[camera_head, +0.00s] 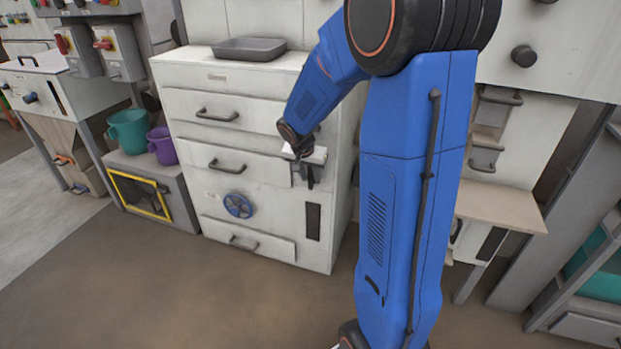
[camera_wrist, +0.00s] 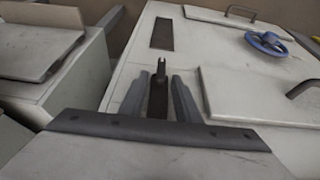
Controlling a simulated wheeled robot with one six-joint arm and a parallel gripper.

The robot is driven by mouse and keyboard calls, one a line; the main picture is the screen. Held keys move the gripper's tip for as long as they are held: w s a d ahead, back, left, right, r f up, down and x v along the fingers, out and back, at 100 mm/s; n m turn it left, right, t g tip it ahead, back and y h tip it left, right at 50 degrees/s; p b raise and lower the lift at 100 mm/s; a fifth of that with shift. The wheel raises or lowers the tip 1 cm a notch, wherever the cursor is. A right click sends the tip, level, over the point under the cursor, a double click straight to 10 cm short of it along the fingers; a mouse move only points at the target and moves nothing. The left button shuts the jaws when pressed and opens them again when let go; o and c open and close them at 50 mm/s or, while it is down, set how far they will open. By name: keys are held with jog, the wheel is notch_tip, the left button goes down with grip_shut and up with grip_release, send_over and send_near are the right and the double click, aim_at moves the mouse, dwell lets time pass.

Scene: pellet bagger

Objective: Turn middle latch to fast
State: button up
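A small dark latch (camera_wrist: 158,92) with a forked tip shows on the white cabinet front in the wrist view, beside the right end of the middle drawer (camera_head: 235,165). In the head view, a dark piece there (camera_head: 310,182) is partly covered by my gripper (camera_head: 306,164). In the wrist view, my gripper's two grey fingers (camera_wrist: 160,90) stand on either side of the latch. The fingers are apart, with narrow gaps to the latch; I cannot tell whether either touches it. The latch's base is hidden, and no setting marks are readable.
A blue handwheel (camera_head: 238,205) sits below the middle drawer, with a black slot (camera_head: 313,221) to its right. A grey tray (camera_head: 250,48) lies on the cabinet (camera_head: 170,72). Teal (camera_head: 128,132) and purple (camera_head: 162,150) buckets stand left. Open floor lies in front.

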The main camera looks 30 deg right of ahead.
jog(key=shift+w+d+f, duration=0.1)
jog(key=shift+d+f, duration=0.1)
jog(key=shift+f, duration=0.35)
jog(key=c, duration=0.7)
jog(key=shift+w+a, duration=0.1)
jog(key=shift+w+a+f+n+g+h, duration=0.4)
jog(key=shift+n+g+h, duration=0.35)
jog(key=shift+g+h, duration=1.2)
jog(key=shift+w+a+f+n+g+h, duration=0.1)
jog(key=shift+w+f+n+g+h, duration=0.35)
jog(key=shift+g+h, duration=1.5)
jog(key=shift+w+a+f+n+g+h, duration=0.1)
jog(key=shift+a+f+n+g+h, duration=0.3)
jog(key=shift+n+g+h, duration=1.1)
jog(key=shift+d+f+m+g+h, duration=0.15)
jog(key=shift+m+g+h, duration=0.3)
jog(key=shift+h, duration=0.25)
